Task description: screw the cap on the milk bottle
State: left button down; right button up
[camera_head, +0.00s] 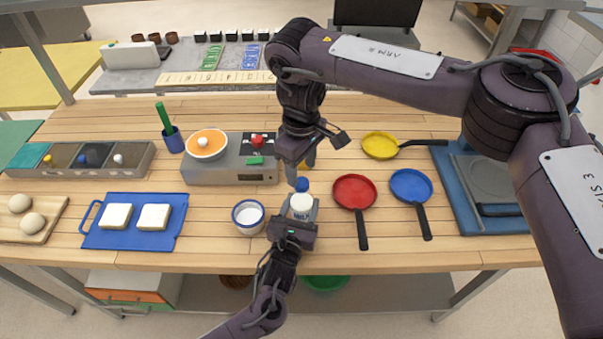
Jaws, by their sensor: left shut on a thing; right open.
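The white milk bottle (302,207) stands upright near the front middle of the wooden table. My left gripper (292,222) comes from the front edge and is shut on the bottle, covering its lower part. A blue cap (302,185) shows at the top of the bottle; I cannot tell whether it is threaded on or only resting there. My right gripper (303,170) is open and points down just above the cap. Its fingers are close to the cap, and I cannot tell whether they touch it.
A white cup with a blue rim (248,228) stands just left of the bottle. A red pan (355,191) and a blue pan (411,186) lie to the right, a yellow pan (381,145) behind them. A grey cooker (231,172) stands behind left. A blue board (128,239) holds two white slices.

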aim_at(302, 182)
jog(key=shift+r, duration=0.55)
jog(key=shift+c, duration=0.3)
jog(key=n, duration=0.4)
jog(key=shift+a+r+n, duration=0.15)
jog(key=shift+r+n, duration=0.15)
jog(key=shift+r, duration=0.05)
jog(key=n, duration=0.3)
jog(key=r+n, duration=0.1)
jog(key=n, duration=0.3)
jog(key=shift+a, duration=0.1)
jog(key=n, duration=0.4)
jog(key=r+n, duration=0.1)
jog(key=n, duration=0.1)
jog(key=shift+n, duration=0.4)
jog(key=n, duration=0.6)
jog(key=shift+d+r+n, duration=0.25)
jog(key=shift+r+n, duration=0.05)
jog(key=shift+r, duration=0.05)
jog(key=shift+f, duration=0.1)
jog(key=shift+f, duration=3.9)
